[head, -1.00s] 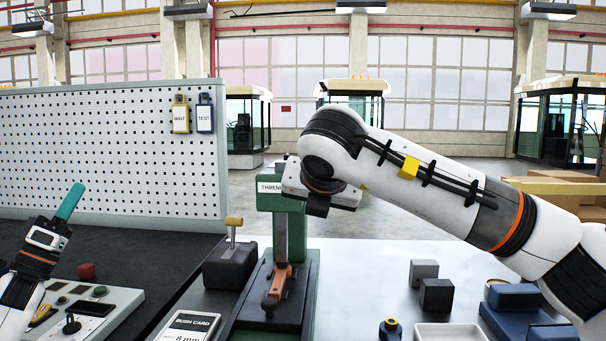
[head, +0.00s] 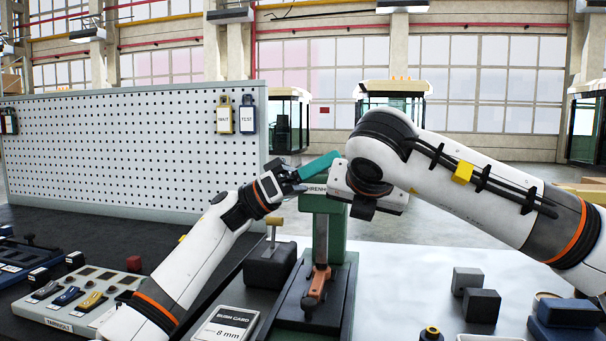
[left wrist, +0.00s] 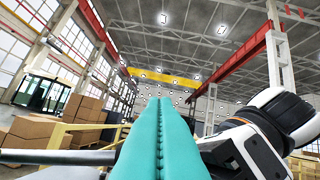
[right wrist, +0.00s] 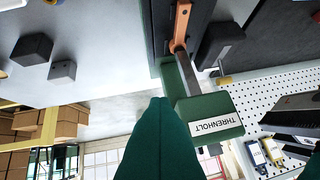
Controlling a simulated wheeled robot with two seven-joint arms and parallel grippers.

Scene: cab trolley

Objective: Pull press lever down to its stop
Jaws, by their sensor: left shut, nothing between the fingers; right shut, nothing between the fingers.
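The green press (head: 321,235) stands at the middle of the bench, with an orange part (head: 317,285) low in front of its column. Its labelled head (right wrist: 210,115) shows in the right wrist view. My left gripper (head: 335,158) is shut and empty, its teal fingers at the press head's top left. In the left wrist view a grey rod (left wrist: 60,157), possibly the press lever, runs behind or beside the fingers; contact cannot be told. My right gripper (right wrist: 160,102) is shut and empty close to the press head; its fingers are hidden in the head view.
My right forearm crosses above the bench's right side. A dark block (head: 270,268) and a bush card (head: 226,326) stand left of the press. Dark cubes (head: 481,305) and blue blocks (head: 568,313) lie right. A pegboard (head: 130,150) stands behind left.

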